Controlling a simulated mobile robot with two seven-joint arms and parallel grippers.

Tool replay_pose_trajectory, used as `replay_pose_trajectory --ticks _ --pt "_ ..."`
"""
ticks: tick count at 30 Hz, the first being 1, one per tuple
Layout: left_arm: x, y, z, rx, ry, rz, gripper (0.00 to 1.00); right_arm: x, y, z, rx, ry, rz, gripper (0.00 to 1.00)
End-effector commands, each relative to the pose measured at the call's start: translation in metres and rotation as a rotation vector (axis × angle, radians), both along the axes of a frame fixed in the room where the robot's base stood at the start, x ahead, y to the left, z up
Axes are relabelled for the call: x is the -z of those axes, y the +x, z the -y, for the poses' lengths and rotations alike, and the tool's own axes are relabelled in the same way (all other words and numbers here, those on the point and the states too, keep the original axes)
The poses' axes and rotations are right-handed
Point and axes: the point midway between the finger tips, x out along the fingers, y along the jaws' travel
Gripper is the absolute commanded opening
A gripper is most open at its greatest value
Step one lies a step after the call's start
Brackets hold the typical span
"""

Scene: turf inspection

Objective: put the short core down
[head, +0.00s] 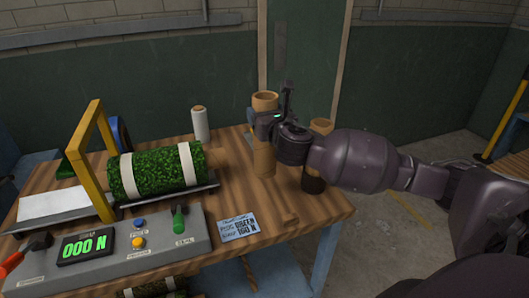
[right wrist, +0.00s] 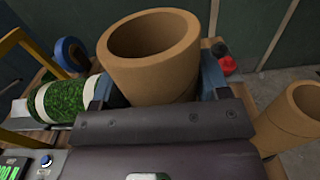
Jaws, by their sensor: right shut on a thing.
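My right gripper (head: 268,127) is shut around a brown cardboard core (head: 264,160), which I take for the short core. The core is upright over the table's back right part. I cannot tell whether its lower end touches the wood. In the right wrist view its open top (right wrist: 152,42) faces the camera, with the blue fingers on either side of its wall. A second brown core (head: 321,125) stands to the right, partly hidden behind my right arm; it also shows in the right wrist view (right wrist: 294,118). My left gripper is not in view.
The wooden table (head: 235,190) has bare room left of the held core. A green turf roll (head: 155,174) with white bands lies beside a yellow frame (head: 98,165). A white roll (head: 200,124) stands behind. A control box (head: 140,240) reads 000 N; a label card (head: 238,227) lies beside it.

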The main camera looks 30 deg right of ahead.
Motion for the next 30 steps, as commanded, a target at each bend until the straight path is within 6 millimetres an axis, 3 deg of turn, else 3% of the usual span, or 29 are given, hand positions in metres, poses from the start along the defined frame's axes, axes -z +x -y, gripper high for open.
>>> replay_pose_trajectory --ticks 1,7,17,24,30 --pt "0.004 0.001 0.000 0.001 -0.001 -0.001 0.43 0.015 0.000 0.000 0.001 0.003 -0.003 0.23" --pt "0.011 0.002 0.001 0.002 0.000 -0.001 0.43 0.050 0.000 0.000 0.001 0.001 -0.002 0.23" --pt "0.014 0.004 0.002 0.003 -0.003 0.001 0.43 0.071 0.000 0.000 0.000 0.001 0.000 0.23" --pt "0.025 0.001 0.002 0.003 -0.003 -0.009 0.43 0.103 0.000 0.000 0.000 0.001 -0.001 0.23" --pt "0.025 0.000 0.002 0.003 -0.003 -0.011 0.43 0.104 0.000 0.000 0.000 0.000 0.003 0.23"
